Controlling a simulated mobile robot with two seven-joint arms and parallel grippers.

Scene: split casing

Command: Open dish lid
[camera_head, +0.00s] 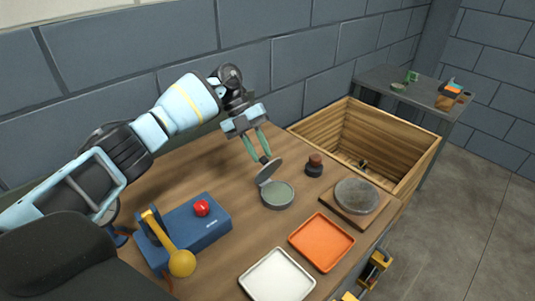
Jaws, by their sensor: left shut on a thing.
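A small round grey-green dish (278,196) sits on the wooden table near the middle. Its round lid (268,171) stands tilted up at the dish's far side, above the rim. My left gripper (264,155) reaches down from the upper left. Its greenish fingers are shut at the lid's raised upper edge, on a small dark part there. The exact contact is too small to see. My right gripper does not show.
A dark knobbed weight (314,165) stands right of the dish. A blue box (183,233) with a red button and yellow lever is left. A wooden crate (410,155) stands behind.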

